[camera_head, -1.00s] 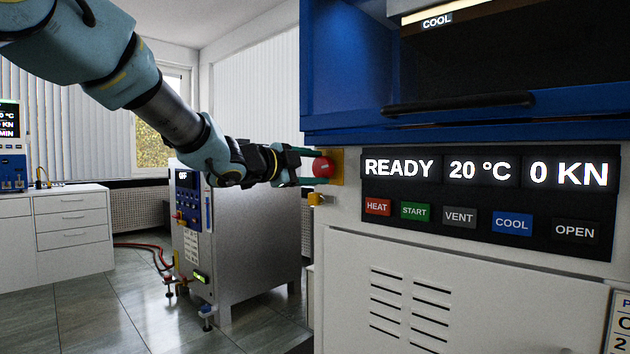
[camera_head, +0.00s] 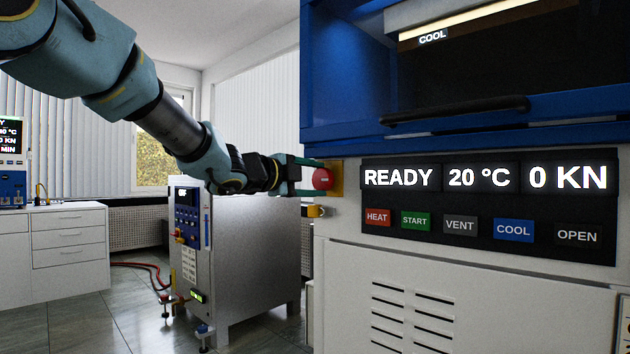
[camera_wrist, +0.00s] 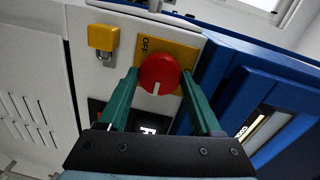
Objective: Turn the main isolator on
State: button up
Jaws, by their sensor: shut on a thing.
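The main isolator is a round red knob (camera_head: 322,179) on a yellow plate (camera_head: 338,178) at the left edge of the press front. In the wrist view the red knob (camera_wrist: 158,72) has a white pointer mark at its lower edge, pointing toward my gripper's palm. The yellow plate (camera_wrist: 183,55) bears the word OFF above and left of the knob; any other lettering is hidden. My gripper (camera_head: 312,177) reaches in from the left. In the wrist view its green fingers (camera_wrist: 159,76) are shut on the knob, one on each side.
A yellow block with a padlock (camera_wrist: 103,40) sits beside the plate. The press display (camera_head: 487,177) reads READY, 20 °C, 0 KN, above a row of buttons (camera_head: 460,225). The blue press opening with a dark handle (camera_head: 455,108) is above. A grey cabinet (camera_head: 250,250) stands behind my arm.

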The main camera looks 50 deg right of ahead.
jog(key=o, duration=1.4)
